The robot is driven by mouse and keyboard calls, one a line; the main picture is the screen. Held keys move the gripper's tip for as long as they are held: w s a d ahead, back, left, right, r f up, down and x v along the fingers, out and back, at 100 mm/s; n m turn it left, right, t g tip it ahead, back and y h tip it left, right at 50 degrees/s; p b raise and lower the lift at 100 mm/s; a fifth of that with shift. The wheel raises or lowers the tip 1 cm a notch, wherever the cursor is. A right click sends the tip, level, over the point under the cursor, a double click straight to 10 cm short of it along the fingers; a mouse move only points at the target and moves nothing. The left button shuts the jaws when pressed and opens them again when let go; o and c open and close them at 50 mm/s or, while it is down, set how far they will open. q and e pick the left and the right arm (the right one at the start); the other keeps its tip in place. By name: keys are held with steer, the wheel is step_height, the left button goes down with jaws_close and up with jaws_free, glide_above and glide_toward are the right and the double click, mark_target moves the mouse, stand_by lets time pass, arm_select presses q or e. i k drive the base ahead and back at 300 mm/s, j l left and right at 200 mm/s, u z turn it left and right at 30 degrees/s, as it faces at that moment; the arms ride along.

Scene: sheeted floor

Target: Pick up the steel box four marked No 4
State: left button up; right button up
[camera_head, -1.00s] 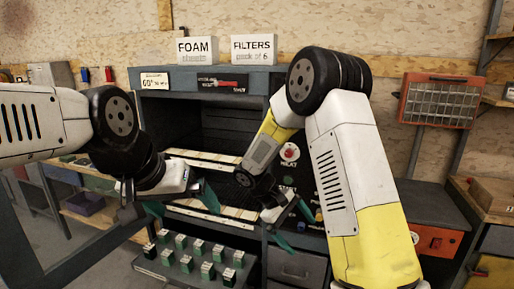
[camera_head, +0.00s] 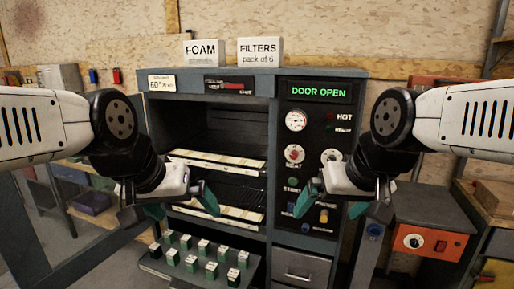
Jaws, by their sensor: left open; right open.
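No box with a readable No 4 mark shows. Several small dark and green boxes with pale tops (camera_head: 191,263) stand in two rows on a low dark shelf (camera_head: 158,268) in front of the grey oven cabinet (camera_head: 283,240). Their marks are too small to read. My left gripper (camera_head: 180,204) is open and empty, above and in front of the left part of that shelf. My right gripper (camera_head: 331,205) is open and empty, in front of the cabinet's control panel, to the right of the boxes.
The cabinet's chamber is open, with pale-edged racks (camera_head: 225,163) inside. Its panel display (camera_head: 319,92) reads DOOR OPEN. FOAM (camera_head: 200,53) and FILTERS (camera_head: 260,51) boxes stand on top. A drawer (camera_head: 299,267) is below the panel. An orange-fronted unit (camera_head: 430,241) stands right.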

mark_target(156, 252)
steer(key=i+j+u, duration=0.15)
steer(key=i+u, duration=1.05)
steer(key=k, duration=0.1)
